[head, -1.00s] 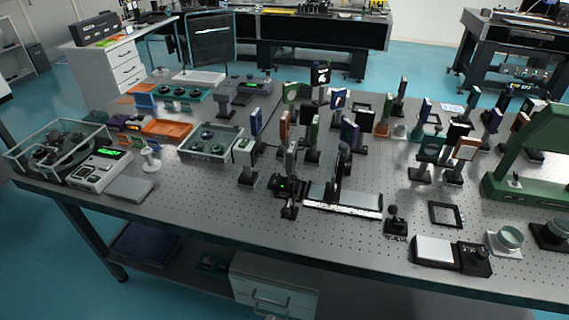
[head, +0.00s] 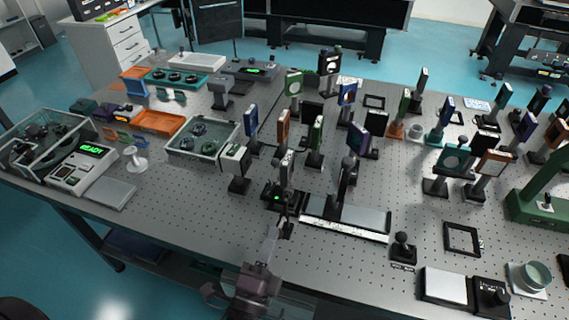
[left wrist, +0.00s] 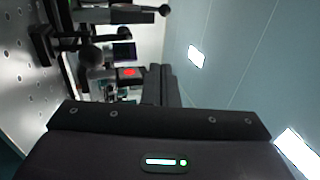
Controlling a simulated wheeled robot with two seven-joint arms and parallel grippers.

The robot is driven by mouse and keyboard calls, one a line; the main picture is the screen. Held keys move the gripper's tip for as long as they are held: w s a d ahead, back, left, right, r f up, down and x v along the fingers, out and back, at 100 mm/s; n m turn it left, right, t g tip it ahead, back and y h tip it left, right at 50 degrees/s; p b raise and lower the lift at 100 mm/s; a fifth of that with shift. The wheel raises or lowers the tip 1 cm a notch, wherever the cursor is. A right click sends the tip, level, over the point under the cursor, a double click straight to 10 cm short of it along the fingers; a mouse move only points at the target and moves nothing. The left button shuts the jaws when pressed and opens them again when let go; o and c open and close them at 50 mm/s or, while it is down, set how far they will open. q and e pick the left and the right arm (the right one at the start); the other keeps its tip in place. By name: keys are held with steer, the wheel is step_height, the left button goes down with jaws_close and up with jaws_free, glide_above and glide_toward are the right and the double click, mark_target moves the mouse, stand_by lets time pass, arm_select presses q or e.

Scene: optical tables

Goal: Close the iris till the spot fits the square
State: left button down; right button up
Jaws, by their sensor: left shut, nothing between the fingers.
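My left gripper (head: 285,226) reaches up from the bottom of the head view, its fingers shut and empty. Its tips are just in front of a small black mount with a green light (head: 278,197); I cannot tell whether they touch. A thin upright plate (head: 286,168) stands at this mount; I cannot make out the iris opening or its lever. A dark card with a white patch (head: 329,63) stands farther back; no clear spot or square shows on it. In the left wrist view the shut fingers (left wrist: 160,72) point toward the optics, beside a dark panel with a red patch (left wrist: 129,72). My right gripper is out of view.
A rail with a black post (head: 345,225) lies right of the mount. Several upright optics crowd the table behind. A small black joystick-like device (head: 402,250) and a square frame (head: 463,238) stand to the right. The perforated front left tabletop (head: 200,215) is clear.

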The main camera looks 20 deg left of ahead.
arm_select(q)
steer(key=p, duration=0.3)
glide_toward(277, 165)
steer(key=w+d, duration=0.3)
steer(key=d, duration=0.1)
steer(key=w+a+p, duration=0.1)
steer(key=w+a+r, duration=0.1)
steer(key=w, duration=0.1)
steer(key=shift+w+a+r+p, duration=0.2)
steer(key=shift+a+p, duration=0.15)
steer(key=shift+p, duration=0.05)
